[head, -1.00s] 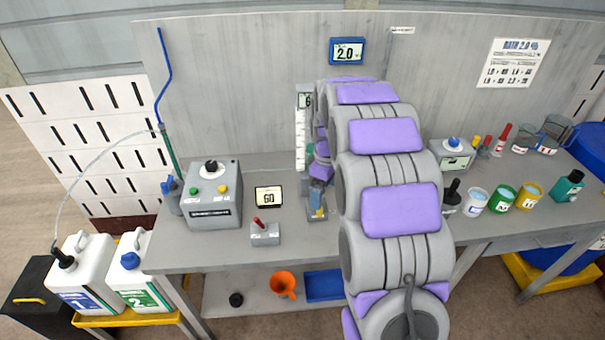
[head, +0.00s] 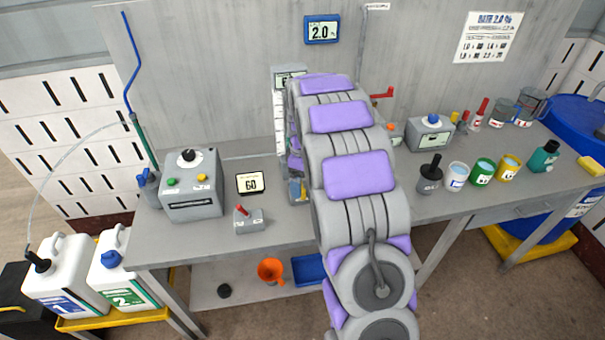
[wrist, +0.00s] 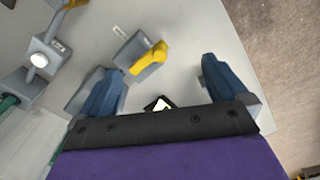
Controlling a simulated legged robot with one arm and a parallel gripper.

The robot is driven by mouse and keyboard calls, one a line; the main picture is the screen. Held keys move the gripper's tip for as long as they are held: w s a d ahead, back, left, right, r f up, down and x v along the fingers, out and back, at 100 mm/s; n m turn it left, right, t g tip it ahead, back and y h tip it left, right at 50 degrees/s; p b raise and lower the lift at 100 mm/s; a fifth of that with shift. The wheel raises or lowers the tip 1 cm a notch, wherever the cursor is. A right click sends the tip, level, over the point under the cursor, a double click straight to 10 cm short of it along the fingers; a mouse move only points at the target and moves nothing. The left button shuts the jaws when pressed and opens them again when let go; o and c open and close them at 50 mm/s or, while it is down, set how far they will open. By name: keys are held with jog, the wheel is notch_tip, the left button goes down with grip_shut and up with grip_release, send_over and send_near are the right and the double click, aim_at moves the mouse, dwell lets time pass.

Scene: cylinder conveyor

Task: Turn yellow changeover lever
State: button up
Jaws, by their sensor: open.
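The yellow changeover lever (wrist: 150,58) shows in the wrist view on top of a small grey box (wrist: 135,52). It lies ahead of my gripper (wrist: 163,74), between the lines of the two blue fingers and nearer the left one. The fingers are wide apart with nothing between them, and I see no contact with the lever. In the head view my arm covers most of this spot. Only a blue and yellow bit of the gripper area (head: 297,188) shows at the arm's left edge, and I cannot make out the lever there.
A red-levered box (head: 248,220), a "60" display (head: 250,183) and a grey control box (head: 192,190) stand left of my arm. Cups (head: 457,176) and a grey box with a blue knob (head: 431,133) stand right. The bench front (head: 200,245) is bare.

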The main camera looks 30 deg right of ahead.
aim_at(303, 190)
jog(key=shift+f, duration=2.9)
jog(key=shift+c, duration=0.3)
jog(key=shift+d, duration=0.2)
jog(key=c, duration=1.4)
jog(key=shift+f, duration=0.1)
jog(key=shift+a, duration=0.1)
jog(key=o, duration=0.4)
jog(key=shift+o, duration=1.4)
jog(key=shift+a, duration=0.25)
jog(key=shift+d, duration=0.15)
jog(key=shift+c, duration=1.1)
